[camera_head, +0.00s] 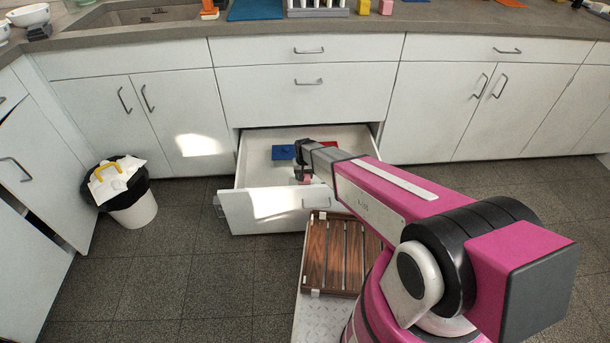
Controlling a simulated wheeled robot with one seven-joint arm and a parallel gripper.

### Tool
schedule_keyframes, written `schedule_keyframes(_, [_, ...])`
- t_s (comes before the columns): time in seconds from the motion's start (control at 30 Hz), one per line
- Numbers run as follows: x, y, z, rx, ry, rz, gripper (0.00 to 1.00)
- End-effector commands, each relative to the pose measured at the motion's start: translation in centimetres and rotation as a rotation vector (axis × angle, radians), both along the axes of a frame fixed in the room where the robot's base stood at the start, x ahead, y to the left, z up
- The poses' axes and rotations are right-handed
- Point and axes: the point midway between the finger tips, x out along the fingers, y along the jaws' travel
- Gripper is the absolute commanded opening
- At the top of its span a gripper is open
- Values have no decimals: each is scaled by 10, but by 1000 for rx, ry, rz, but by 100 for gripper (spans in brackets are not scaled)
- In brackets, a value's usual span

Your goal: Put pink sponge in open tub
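My gripper (303,172) is small and dark in this view, pointing down over the open bottom drawer (262,208). A small pinkish patch, which may be the pink sponge (304,180), shows at its tips. I cannot tell whether the fingers are shut on it. Inside the drawer lie a blue item (283,152) and a red item (328,144), partly hidden by my arm. Either may be a tub, but I cannot make out which. The drawer floor in front of them looks mostly bare.
A white bin (135,213) with a black liner and a white-and-yellow item on top stands at the left. A wooden slatted tray (318,255) lies in front of the drawer. The counter (130,37) above holds a sink, bowls and several small coloured items.

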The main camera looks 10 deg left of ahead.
Motion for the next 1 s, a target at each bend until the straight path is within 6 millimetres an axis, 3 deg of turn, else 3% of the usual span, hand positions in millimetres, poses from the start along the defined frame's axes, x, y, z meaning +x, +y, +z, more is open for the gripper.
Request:
schedule_keyframes(0.57, [0, 0, -1, 0, 0, 0, 39])
schedule_keyframes(1.0, [1, 0, -18, 0, 1, 0, 39])
